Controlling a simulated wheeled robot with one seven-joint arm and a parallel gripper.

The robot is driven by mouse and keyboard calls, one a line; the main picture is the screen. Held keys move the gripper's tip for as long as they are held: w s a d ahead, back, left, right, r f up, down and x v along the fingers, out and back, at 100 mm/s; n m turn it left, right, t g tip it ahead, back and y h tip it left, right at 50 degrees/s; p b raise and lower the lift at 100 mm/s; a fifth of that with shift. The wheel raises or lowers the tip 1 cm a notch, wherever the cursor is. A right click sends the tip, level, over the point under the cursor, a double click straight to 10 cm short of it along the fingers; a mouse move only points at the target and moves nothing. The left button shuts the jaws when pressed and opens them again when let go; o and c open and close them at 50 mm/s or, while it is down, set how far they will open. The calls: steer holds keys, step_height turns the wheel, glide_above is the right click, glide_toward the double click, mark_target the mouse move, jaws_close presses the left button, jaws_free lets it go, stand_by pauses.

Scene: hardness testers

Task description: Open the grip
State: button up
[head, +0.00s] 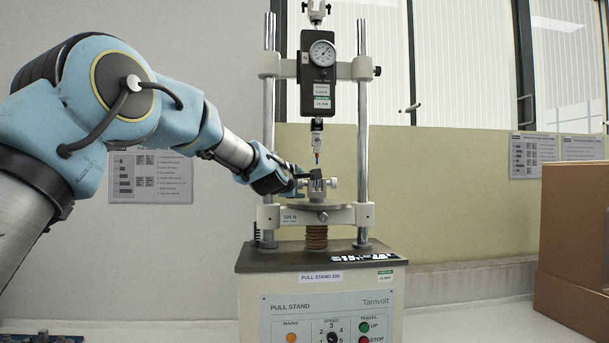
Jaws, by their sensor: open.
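The pull stand (320,284) stands in the middle of the head view, with two upright chrome columns. A small metal grip (318,188) sits on its round plate between the columns, with a knob (333,183) on its right side. My gripper (308,177) reaches in from the left past the left column, its open fingers at the left and top of the grip. Whether they touch it cannot be told. The grip's left side is hidden behind my gripper, and I cannot tell how far its jaws are apart.
A force gauge (320,60) hangs above the grip, with a thin pointed tip (317,155) just over it. The left column (268,120) is close to my wrist. Cardboard boxes (575,240) stand at the right. A blue item (42,338) shows at the lower left.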

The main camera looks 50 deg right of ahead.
steer(key=shift+r+n+g+y+p, duration=0.3)
steer(key=shift+g+y+p, duration=0.3)
steer(key=shift+p, duration=2.85)
